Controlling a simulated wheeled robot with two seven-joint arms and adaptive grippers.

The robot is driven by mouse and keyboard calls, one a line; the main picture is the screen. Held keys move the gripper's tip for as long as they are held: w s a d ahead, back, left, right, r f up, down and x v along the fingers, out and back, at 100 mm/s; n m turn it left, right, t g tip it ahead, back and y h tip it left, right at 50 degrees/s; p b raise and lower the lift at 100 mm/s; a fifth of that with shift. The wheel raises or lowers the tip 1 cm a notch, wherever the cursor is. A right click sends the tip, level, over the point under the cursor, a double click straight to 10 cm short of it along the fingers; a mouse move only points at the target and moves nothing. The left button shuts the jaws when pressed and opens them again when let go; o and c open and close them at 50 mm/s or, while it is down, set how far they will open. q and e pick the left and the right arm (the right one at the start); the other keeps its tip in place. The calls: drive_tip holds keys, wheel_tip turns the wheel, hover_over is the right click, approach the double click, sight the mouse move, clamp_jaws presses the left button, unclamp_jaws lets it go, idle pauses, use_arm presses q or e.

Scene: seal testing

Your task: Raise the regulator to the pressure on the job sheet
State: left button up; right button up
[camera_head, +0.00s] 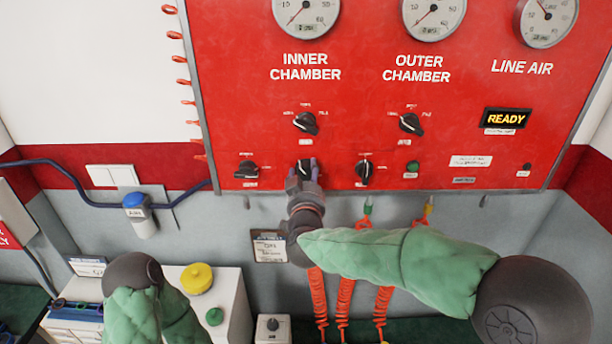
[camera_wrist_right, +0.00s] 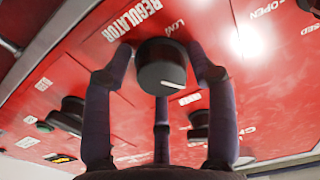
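The regulator knob (camera_wrist_right: 161,68) is black and round with a white pointer line, under the word REGULATOR on the red panel (camera_wrist_right: 60,95). In the head view the knob (camera_head: 305,168) is partly hidden by my right gripper (camera_head: 304,177). In the right wrist view the gripper's fingers (camera_wrist_right: 162,75) stand around the knob, with narrow gaps showing at both sides. My left arm (camera_head: 145,300) shows at the lower left, but its gripper is out of view. Gauges for the inner chamber (camera_head: 306,10), outer chamber (camera_head: 433,12) and line air (camera_head: 547,18) are cut off at the top. The job sheet cannot be identified for certain.
Other black knobs (camera_head: 306,123), (camera_head: 411,123), (camera_head: 246,170) and (camera_head: 365,172) sit close around my right gripper. A READY display (camera_head: 506,118) is lit. A printed card (camera_head: 269,247) and orange coiled hoses (camera_head: 343,300) are below the panel.

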drive_tip(key=c, duration=0.6)
drive_tip(key=shift+f+m+b, duration=0.2)
drive_tip(key=shift+m+b, duration=0.6)
drive_tip(key=shift+b, duration=0.3)
drive_tip(key=shift+m+b, duration=0.55)
drive_tip(key=shift+m, duration=0.15)
drive_tip(key=o, duration=1.2)
drive_tip(key=shift+c, duration=0.2)
drive_tip(key=shift+a+r, duration=0.1)
drive_tip(key=shift+r, duration=0.1)
